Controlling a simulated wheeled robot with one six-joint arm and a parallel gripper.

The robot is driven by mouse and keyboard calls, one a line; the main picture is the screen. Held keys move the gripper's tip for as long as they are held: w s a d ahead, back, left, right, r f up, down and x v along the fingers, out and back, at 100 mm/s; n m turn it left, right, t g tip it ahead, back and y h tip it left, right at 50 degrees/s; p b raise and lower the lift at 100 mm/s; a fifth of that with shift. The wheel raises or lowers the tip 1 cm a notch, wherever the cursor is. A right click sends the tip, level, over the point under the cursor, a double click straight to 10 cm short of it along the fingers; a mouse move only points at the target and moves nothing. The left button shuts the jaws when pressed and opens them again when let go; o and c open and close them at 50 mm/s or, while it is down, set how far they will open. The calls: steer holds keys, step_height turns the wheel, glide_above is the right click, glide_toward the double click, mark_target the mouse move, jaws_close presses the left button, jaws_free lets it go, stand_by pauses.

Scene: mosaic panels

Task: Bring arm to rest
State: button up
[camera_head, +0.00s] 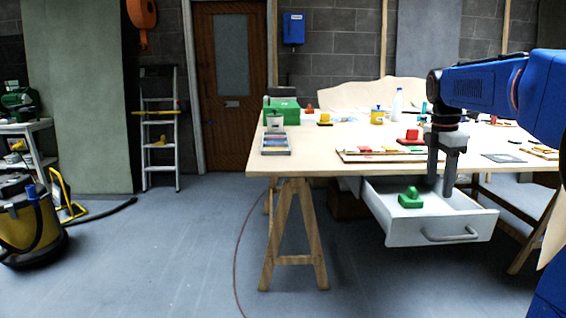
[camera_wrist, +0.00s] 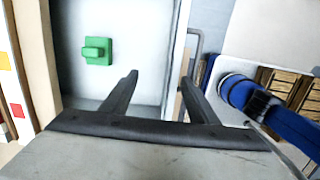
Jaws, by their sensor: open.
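My gripper (camera_head: 443,182) hangs at the end of my blue arm, pointing down over the open white drawer (camera_head: 402,229) beneath the table. The fingers are open with nothing between them. A green block with a raised grip (camera_head: 410,198) lies in the drawer, left of my gripper. In the wrist view, my gripper's two dark fingers (camera_wrist: 160,85) stand apart, and the green block (camera_wrist: 97,50) lies on the drawer floor beyond them to the upper left, clear of the fingers.
The wooden table (camera_head: 300,163) holds a red block (camera_head: 409,137), a mosaic panel (camera_head: 385,155), a green box (camera_head: 281,110) and a white bottle (camera_head: 397,104). A vacuum cleaner (camera_head: 30,220) and a ladder (camera_head: 160,130) stand at left. The floor between is mostly free.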

steer(key=s+a+f+m+t, duration=0.1)
steer(key=s+a+f+m, duration=0.2)
steer(key=s+a+m, duration=0.35)
steer(key=s+a+f+m+t, duration=0.1)
steer(key=s+a+f+m, duration=0.2)
steer(key=s, duration=0.7)
steer(key=s+a+f+m+t+y, duration=0.1)
steer(key=s+a+f+m, duration=0.3)
steer(key=s+f+m, duration=0.4)
steer(key=s+f+t, duration=0.1)
steer(key=s+f, duration=0.2)
steer(key=s, duration=0.3)
steer(key=shift+a+f+t, duration=0.2)
steer(key=shift+f+t, duration=0.05)
steer(key=shift+t, duration=0.05)
steer(key=shift+m, duration=0.25)
